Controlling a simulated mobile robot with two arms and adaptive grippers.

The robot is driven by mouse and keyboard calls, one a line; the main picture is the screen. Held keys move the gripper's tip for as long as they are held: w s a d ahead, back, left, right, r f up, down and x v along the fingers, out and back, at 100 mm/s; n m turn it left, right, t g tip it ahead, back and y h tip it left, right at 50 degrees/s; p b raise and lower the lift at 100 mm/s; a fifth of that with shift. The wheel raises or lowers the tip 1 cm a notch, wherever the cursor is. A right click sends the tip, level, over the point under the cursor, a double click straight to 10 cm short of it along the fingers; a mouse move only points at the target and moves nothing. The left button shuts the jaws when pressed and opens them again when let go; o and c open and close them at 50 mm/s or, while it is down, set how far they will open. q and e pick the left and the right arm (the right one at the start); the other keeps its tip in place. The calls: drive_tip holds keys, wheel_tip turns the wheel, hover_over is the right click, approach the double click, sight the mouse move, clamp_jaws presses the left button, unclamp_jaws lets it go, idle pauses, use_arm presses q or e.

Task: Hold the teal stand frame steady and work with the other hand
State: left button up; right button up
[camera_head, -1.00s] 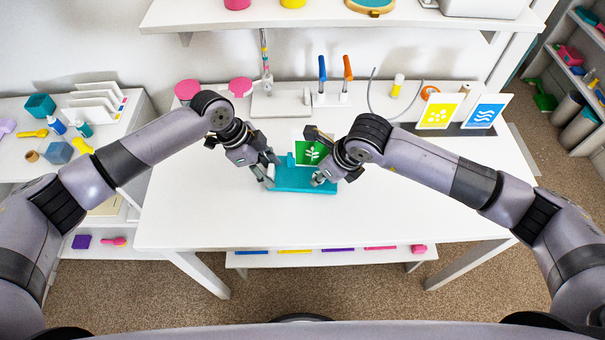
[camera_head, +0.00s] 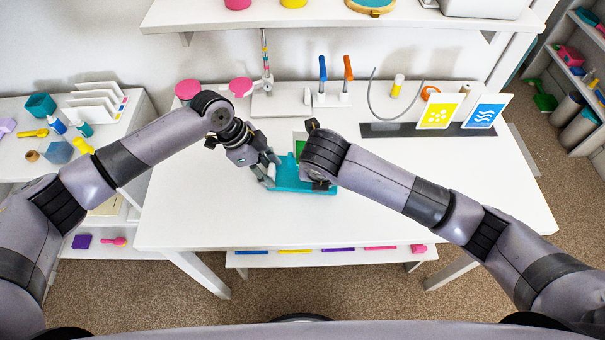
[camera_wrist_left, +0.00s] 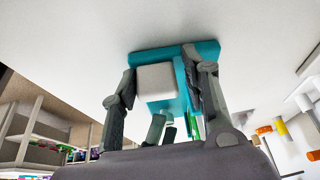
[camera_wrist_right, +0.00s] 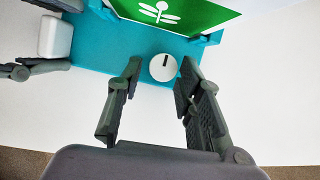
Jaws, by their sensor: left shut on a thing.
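The teal stand frame (camera_head: 290,188) lies on the white table, with a green card (camera_wrist_right: 190,12) bearing a white symbol upright at its back. My left gripper (camera_head: 268,170) is at the frame's left end, shut on the white block (camera_wrist_left: 157,82) of the frame. The block also shows in the right wrist view (camera_wrist_right: 55,38). A white round knob (camera_wrist_right: 163,67) with a dark slot shows at the teal base's front edge. My right gripper (camera_wrist_right: 161,72) is open, its fingers on either side of the knob. In the head view my right wrist hides those fingers and much of the card.
Behind the frame stand blue- and orange-handled tools (camera_head: 322,72), a grey hoop and a yellow bottle (camera_head: 397,86). Yellow (camera_head: 438,113) and blue (camera_head: 485,112) cards stand on a dark strip at the back right. The table front and right side are clear.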

use_arm(q)
drive_tip(key=shift+s+a+f, duration=0.15)
drive_tip(key=shift+s+f, duration=0.05)
drive_tip(key=shift+f, duration=0.3)
use_arm(e)
drive_tip(key=shift+d, duration=0.1)
drive_tip(key=v, duration=0.5)
drive_tip(key=shift+s+r, duration=0.1)
drive_tip(key=shift+r, duration=0.3)
use_arm(q)
drive_tip(key=o, duration=0.7)
drive_tip(key=shift+o, duration=0.8)
drive_tip(key=shift+w, duration=0.1)
drive_tip(key=shift+w+f, duration=0.1)
use_arm(e)
drive_tip(key=shift+d+f, duration=0.1)
use_arm(q)
drive_tip(key=shift+r, duration=0.2)
